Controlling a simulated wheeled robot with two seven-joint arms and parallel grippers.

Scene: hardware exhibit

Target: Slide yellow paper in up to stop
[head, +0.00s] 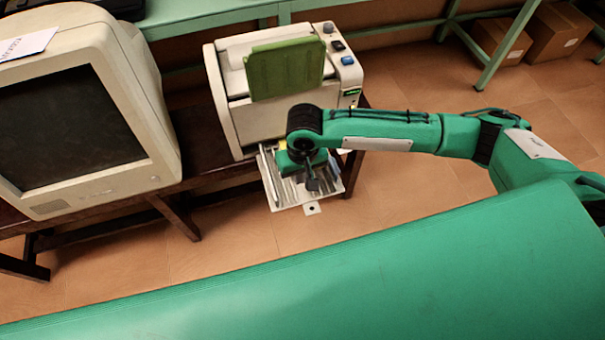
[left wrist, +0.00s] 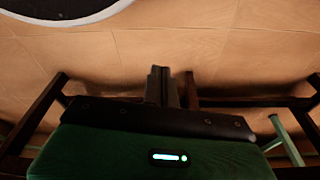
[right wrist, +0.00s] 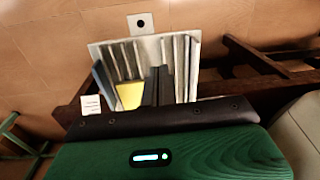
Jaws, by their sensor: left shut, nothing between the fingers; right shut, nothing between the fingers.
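The yellow paper (right wrist: 130,94) shows as a small piece on the ribbed metal tray (right wrist: 103,50) in the right wrist view. In the head view only a sliver of yellow (head: 283,145) shows behind my right gripper, and the rest is hidden. The tray (head: 270,180) juts from the front of a beige printer (head: 240,118). My right gripper (head: 312,184) is over the tray, shut and empty. In the right wrist view its fingers (right wrist: 157,75) are just right of the yellow paper, and I cannot tell whether they touch it. My left gripper (left wrist: 161,75) is shut and empty above the floor.
A green flap (head: 285,68) stands upright on the printer, with buttons (head: 340,46) at its right. An old computer (head: 75,120) stands left on the same dark wooden table (head: 205,150). A small white plate with a black dot (head: 312,208) sticks out before the tray. Cardboard boxes (head: 555,40) are at back right.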

